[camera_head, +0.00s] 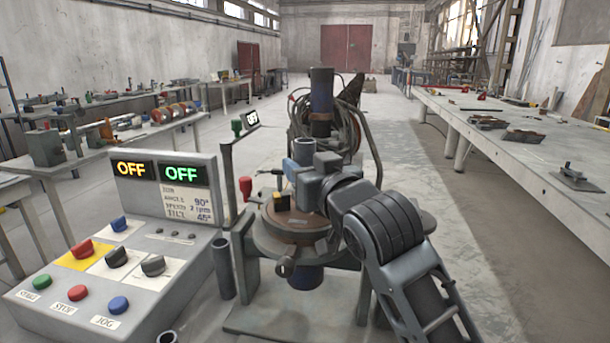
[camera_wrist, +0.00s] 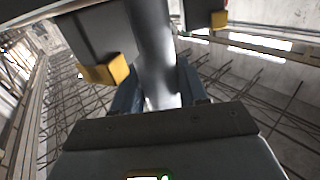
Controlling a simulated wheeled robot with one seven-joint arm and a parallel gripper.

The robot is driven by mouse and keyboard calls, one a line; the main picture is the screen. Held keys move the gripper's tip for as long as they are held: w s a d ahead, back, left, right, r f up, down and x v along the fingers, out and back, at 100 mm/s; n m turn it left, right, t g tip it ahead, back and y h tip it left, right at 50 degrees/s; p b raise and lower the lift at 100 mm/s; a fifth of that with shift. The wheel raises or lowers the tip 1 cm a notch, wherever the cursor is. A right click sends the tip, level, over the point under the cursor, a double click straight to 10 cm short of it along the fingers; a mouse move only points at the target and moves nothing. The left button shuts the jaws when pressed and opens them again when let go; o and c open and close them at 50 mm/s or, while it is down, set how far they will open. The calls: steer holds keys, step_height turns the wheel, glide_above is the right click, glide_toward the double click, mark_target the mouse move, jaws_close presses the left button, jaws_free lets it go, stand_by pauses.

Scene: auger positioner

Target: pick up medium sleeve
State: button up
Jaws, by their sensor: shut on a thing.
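A grey metal sleeve (camera_head: 304,150) stands roughly upright at my gripper (camera_head: 300,172), over the round table of the positioner. In the wrist view the same sleeve is a smooth grey cylinder (camera_wrist: 152,45) between the two blue fingers of my gripper (camera_wrist: 158,95). The fingers are shut on it. Its lower part is partly hidden by my gripper and wrist in the head view. I cannot tell whether its bottom end touches anything. A darker grey tube (camera_head: 222,268) stands upright beside the control box, and the open top of another (camera_head: 167,337) shows at the bottom edge.
The positioner's round table (camera_head: 262,232) lies under my gripper, with a black-and-yellow part (camera_head: 281,201) on it. The control box (camera_head: 165,240) reads OFF twice. A long workbench (camera_head: 530,165) stands right, with clear floor beside it.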

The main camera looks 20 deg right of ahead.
jaws_close()
steer(key=shift+r, duration=0.1)
